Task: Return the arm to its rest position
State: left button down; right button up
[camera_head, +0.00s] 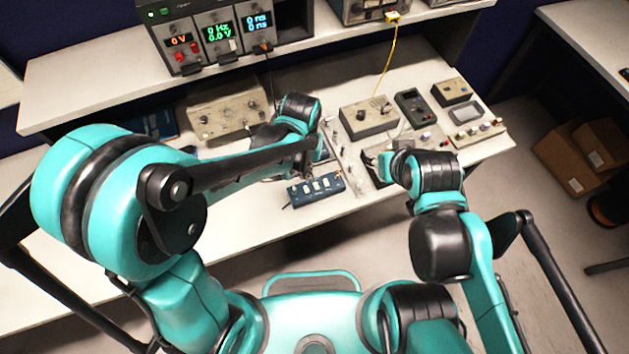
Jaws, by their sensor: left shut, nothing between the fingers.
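My left arm comes in from the left and reaches over the bench (400,190). Its gripper (311,166) is shut and empty, just behind a small blue switch box (318,188) near the bench's front edge. The fingers are small and dark here, partly lost against the arm and the bench. My right arm comes up from the lower right. Its gripper (374,163) is over the bench, right of the blue box, mostly hidden by its own wrist. I cannot tell whether its fingers are open.
A beige instrument (228,112) stands behind my left forearm. A grey box (368,118) with a yellow cable, a dark meter (413,107) and a button panel (477,133) stand at the right. A shelf (100,85) holds a power supply (215,35). Cardboard boxes (580,155) are on the floor.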

pick_arm(q)
jog(key=s+a+r+n+t+b, duration=0.1)
jog(key=s+a+t+b, duration=0.1)
jog(key=a+b, duration=0.3)
jog(key=s+a+r+n+t+b, duration=0.1)
jog(key=s+a+t+b, duration=0.2)
jog(key=a, duration=0.9)
jog(key=t+b, duration=0.2)
jog(key=b, duration=0.1)
jog(key=shift+a+r, duration=0.15)
jog(key=shift+a, duration=0.25)
